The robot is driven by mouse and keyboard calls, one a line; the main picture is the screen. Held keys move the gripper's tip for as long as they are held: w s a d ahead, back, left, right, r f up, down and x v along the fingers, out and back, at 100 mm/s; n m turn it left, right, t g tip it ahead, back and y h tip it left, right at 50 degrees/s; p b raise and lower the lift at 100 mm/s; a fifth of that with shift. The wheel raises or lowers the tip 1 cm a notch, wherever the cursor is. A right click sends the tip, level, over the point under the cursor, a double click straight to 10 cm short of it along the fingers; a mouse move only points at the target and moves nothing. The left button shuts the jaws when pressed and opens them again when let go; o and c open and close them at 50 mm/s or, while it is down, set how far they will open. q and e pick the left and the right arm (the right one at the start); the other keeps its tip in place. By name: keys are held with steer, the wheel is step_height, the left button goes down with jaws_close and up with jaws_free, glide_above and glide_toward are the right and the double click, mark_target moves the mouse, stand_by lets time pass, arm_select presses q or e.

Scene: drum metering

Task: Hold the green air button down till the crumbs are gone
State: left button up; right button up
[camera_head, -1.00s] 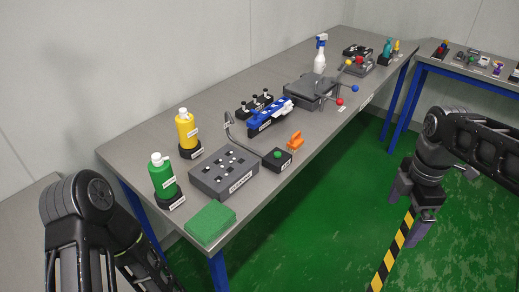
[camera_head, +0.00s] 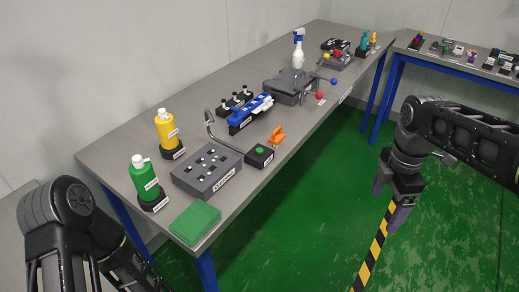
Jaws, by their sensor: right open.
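The green air button (camera_head: 260,150) sits on top of a small black box (camera_head: 259,159) near the table's front edge. Beside it is a grey block (camera_head: 206,171) with several holes in its top and small white bits on it; I cannot tell whether these are crumbs. A thin grey nozzle tube (camera_head: 211,130) curves up behind the block. My right gripper (camera_head: 389,208) is open and empty, pointing down over the green floor, well to the right of the button. My left arm (camera_head: 75,225) shows at the lower left; its gripper is out of view.
A green cloth (camera_head: 195,223) lies at the table's near corner. Green (camera_head: 144,178) and yellow (camera_head: 166,131) bottles stand at the left. An orange clip (camera_head: 277,135), a blue device (camera_head: 250,113) and a grey machine with coloured knobs (camera_head: 291,86) stand farther along.

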jaws_close()
stand_by(0.8)
stand_by(0.5)
